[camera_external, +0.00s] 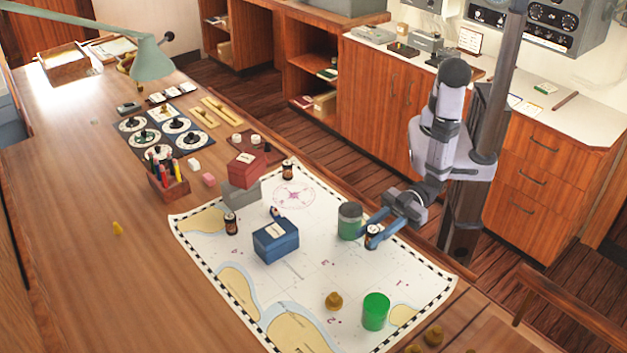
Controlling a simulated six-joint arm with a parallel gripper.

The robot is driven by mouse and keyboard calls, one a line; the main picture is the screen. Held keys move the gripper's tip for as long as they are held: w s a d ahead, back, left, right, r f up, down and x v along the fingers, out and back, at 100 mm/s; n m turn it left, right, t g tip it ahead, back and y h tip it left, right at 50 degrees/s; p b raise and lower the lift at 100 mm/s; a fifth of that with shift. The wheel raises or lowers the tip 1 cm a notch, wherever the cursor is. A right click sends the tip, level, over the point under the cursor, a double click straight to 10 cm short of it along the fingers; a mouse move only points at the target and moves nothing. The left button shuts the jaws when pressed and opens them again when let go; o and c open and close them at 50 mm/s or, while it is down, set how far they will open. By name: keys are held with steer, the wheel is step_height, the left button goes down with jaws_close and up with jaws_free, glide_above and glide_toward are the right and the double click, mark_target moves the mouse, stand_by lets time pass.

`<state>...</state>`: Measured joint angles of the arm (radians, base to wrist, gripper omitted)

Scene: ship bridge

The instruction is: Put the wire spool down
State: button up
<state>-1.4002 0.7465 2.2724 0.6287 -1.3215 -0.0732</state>
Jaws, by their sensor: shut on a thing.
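My gripper (371,236) has blue fingers and is low over the right edge of the chart. It is shut on a small dark cylinder with a pale top and a brownish band, which I take to be the wire spool (373,243). The fingers hide part of it. It looks upright, and I cannot tell whether its base touches the chart (320,265).
A blue box (276,241) and two small dark cylinders (231,224) (288,170) stand on the chart. A bright green cylinder (375,312) and a brass piece (334,301) are nearer the front. A grey block (240,193) and a red box (246,169) are behind. Mid-chart is clear.

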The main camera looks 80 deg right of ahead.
mark_target(374, 231)
steer(key=shift+r+p, duration=0.7)
steer(key=shift+r, duration=0.8)
steer(key=shift+s+a+f+b, duration=0.1)
steer(key=shift+a+b, duration=0.05)
steer(key=shift+b, duration=0.2)
steer(key=shift+a+r, duration=0.2)
steer(key=shift+r, duration=0.1)
step_height(374, 231, up, 11)
steer(key=w+m+t+h+b, duration=0.1)
steer(key=b, duration=0.3)
steer(key=w+d+r+m+t+h, duration=0.2)
steer(key=w+d+m+t+h, duration=0.15)
steer(key=d+h, duration=0.2)
steer(key=shift+w+d+f+m+h+p, duration=0.35)
steer(key=shift+d+f, duration=0.75)
steer(key=shift+f, duration=1.25)
steer(key=shift+w+d+f+m+h+p, duration=0.1)
steer(key=shift+d+f+m+h, duration=0.7)
steer(key=shift+f, duration=1.5)
steer(key=shift+w+d+f+m+p, duration=0.25)
steer(key=shift+d+f, duration=1.1)
steer(key=shift+f, duration=1)
